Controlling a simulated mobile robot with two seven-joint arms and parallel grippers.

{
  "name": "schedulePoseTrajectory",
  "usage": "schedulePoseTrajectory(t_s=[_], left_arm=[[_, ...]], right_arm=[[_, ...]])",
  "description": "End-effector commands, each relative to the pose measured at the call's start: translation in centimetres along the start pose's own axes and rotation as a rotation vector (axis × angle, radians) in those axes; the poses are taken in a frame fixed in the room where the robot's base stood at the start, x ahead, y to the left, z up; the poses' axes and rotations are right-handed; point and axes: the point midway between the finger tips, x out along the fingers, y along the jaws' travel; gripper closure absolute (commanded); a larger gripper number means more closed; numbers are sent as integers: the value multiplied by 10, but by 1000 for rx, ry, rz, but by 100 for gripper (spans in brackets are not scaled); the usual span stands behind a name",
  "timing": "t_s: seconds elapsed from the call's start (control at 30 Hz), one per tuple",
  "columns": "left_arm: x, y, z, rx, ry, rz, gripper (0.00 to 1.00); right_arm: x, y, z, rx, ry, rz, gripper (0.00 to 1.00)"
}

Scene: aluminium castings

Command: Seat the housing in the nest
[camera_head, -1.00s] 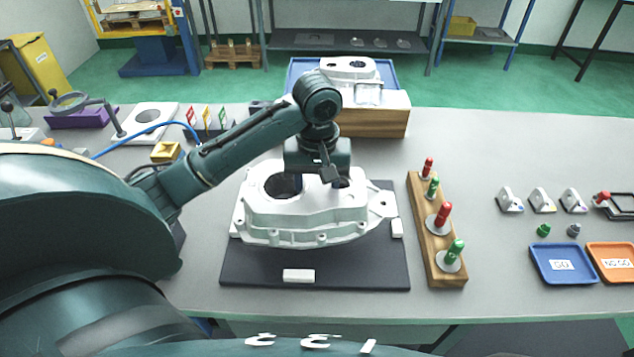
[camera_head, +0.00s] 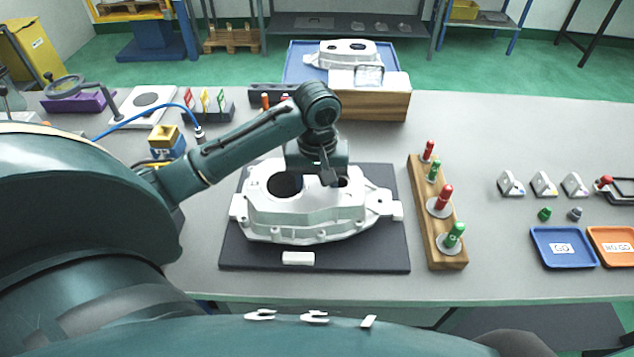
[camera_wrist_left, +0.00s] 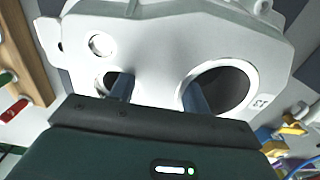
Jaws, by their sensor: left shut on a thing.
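The housing (camera_head: 310,215) is a white casting with a large round bore and smaller holes. It looks level, over the dark nest plate (camera_head: 380,258), which has small white blocks (camera_head: 298,258) near its edges. My left gripper (camera_head: 322,180) is above the housing, shut on it. In the left wrist view, its two fingers (camera_wrist_left: 157,92) reach into the large bore and a smaller hole of the housing (camera_wrist_left: 150,50), with the wall between them. The housing's underside is hidden, so I cannot tell whether it touches the nest. My right gripper is not in view.
A wooden rack (camera_head: 437,225) with red and green handled gauges stands close right of the nest. A blue tray (camera_head: 562,248) and an orange tray (camera_head: 612,245) lie further right. Behind is a wooden block (camera_head: 385,105) and another casting (camera_head: 345,52). Bench between rack and trays is clear.

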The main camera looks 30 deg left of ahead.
Motion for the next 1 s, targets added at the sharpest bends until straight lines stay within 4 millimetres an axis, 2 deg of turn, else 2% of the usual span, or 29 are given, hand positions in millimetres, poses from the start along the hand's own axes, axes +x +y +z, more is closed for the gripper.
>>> schedulePoseTrajectory(t_s=[1.0], left_arm=[[-3, 1, -1, 0, 5, 4, 100]], right_arm=[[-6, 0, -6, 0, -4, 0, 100]])
